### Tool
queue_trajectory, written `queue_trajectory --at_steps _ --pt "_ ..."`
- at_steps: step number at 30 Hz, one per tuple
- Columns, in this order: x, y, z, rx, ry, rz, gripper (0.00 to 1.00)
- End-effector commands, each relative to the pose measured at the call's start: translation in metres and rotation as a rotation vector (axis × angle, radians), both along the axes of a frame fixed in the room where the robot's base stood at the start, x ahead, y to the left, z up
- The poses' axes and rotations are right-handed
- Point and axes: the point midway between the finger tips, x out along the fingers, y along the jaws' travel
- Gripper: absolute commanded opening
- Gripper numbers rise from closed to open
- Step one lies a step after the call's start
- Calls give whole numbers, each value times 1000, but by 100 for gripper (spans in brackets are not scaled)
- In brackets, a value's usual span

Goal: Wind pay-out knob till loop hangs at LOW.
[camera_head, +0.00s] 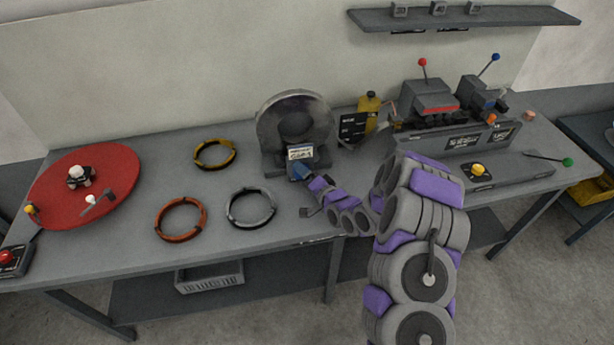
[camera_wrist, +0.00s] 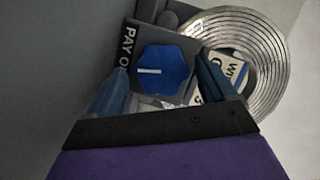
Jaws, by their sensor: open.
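The blue pay-out knob (camera_wrist: 165,70) shows in the wrist view, lobed, with a white pointer line lying nearly level. It sits on a dark panel with a partly cut-off "PAY O" label (camera_wrist: 128,55). My gripper (camera_wrist: 163,64) is open, one finger on each side of the knob; I cannot tell whether they touch it. In the head view my gripper (camera_head: 303,174) reaches the front of a grey round coil stand (camera_head: 268,125), and the knob cannot be told apart there. I cannot make out the hanging loop or a LOW mark.
Yellow (camera_head: 214,154), orange (camera_head: 181,219) and grey (camera_head: 251,208) rings lie on the bench left of the stand. A red turntable (camera_head: 60,205) is farther left. A yellow bottle (camera_head: 369,110) and a lever machine (camera_head: 430,103) stand to the right.

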Motion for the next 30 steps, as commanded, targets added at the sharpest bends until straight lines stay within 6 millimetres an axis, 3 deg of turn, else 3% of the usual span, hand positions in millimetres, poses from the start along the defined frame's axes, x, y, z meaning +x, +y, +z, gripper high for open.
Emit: queue_trajectory --at_steps 8,30 --pt "-13 -10 3 2 2 -1 84" --pt "-113 -85 24 0 5 -2 84"
